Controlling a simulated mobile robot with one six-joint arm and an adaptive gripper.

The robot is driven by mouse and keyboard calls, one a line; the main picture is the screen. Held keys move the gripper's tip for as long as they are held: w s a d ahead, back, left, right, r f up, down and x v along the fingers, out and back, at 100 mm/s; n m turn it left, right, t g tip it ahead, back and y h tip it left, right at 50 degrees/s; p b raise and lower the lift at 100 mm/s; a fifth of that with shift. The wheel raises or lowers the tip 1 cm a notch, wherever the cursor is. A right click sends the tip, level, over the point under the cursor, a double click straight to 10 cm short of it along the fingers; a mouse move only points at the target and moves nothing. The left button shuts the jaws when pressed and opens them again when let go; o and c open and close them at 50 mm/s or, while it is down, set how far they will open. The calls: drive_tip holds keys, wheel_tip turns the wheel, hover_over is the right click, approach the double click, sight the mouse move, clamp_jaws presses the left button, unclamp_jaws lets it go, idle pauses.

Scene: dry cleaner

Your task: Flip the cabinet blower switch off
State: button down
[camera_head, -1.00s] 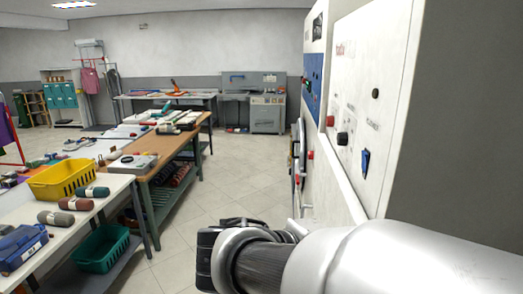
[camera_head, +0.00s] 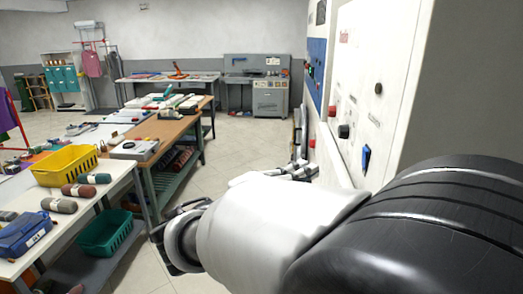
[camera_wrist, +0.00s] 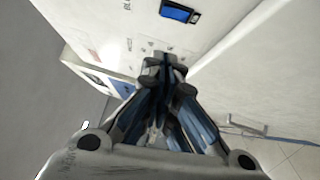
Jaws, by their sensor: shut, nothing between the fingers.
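A blue rocker switch (camera_head: 366,157) sits low on the white cabinet panel (camera_head: 362,95) at the right of the head view. It also shows at the top edge of the wrist view (camera_wrist: 180,12), in a dark frame. Its label is too small to read, and I cannot tell which way the rocker is tilted. My gripper (camera_wrist: 164,66) is shut and empty. In the wrist view its fingertips are in front of the white panel, below the switch in the picture and apart from it.
A black knob (camera_head: 343,131) and a red button (camera_head: 332,111) are left of the switch. A blue panel (camera_head: 315,72) is farther along the cabinet. A long table with a yellow basket (camera_head: 64,165) stands left. Tiled floor (camera_head: 245,145) is clear between.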

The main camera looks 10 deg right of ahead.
sight(364, 158)
drive_tip(key=w+d+r+p, duration=0.1)
drive_tip(key=w+d, duration=0.1)
drive_tip(key=d, duration=0.8)
drive_tip(key=shift+w+d, duration=0.35)
drive_tip(key=shift+w, duration=0.05)
drive_tip(key=shift+r, duration=0.1)
drive_tip(key=shift+s+d+r+m+y+b, duration=0.15)
drive_tip(key=shift+d+m+y+b, duration=0.15)
drive_tip(key=shift+m+b, duration=0.1)
